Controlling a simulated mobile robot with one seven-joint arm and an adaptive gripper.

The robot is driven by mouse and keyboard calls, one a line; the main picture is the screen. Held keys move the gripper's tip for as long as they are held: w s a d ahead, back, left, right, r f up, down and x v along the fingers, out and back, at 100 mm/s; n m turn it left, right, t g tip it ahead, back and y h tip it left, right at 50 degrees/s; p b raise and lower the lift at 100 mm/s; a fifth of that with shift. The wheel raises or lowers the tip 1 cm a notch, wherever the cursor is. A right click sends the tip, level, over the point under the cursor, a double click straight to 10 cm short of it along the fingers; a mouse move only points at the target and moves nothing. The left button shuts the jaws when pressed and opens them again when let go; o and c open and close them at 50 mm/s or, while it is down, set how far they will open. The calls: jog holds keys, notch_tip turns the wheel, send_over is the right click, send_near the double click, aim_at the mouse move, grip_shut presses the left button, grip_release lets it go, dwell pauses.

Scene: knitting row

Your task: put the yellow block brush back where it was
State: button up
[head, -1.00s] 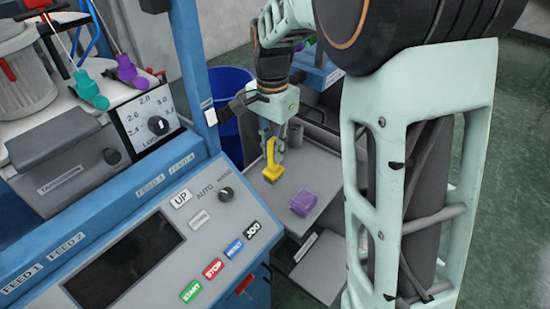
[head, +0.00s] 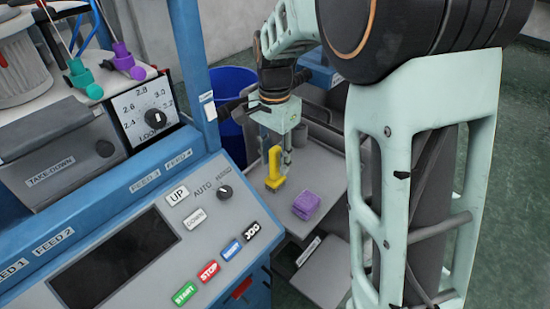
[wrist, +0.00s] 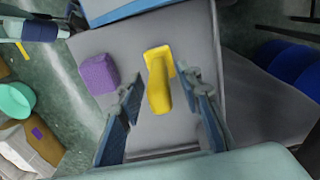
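The yellow block brush (head: 276,168) stands on a grey shelf (head: 325,172) beside the machine, its handle up. In the wrist view the yellow brush (wrist: 158,82) has its block at the far end and its handle pointing towards me. My gripper (head: 277,150) is over the brush, pointing down. In the wrist view my gripper (wrist: 162,84) is open, with one finger on each side of the handle and a visible gap at both sides. The brush's underside is hidden.
A purple block (head: 306,205) lies on the shelf close to the brush; it also shows in the wrist view (wrist: 99,74). The machine's control panel (head: 210,225) borders the shelf on the left. A blue bin (head: 232,85) stands behind.

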notch_tip(320, 180, up, 12)
jog(key=shift+r+p, duration=0.2)
jog(key=shift+p, duration=0.2)
dwell(0.4)
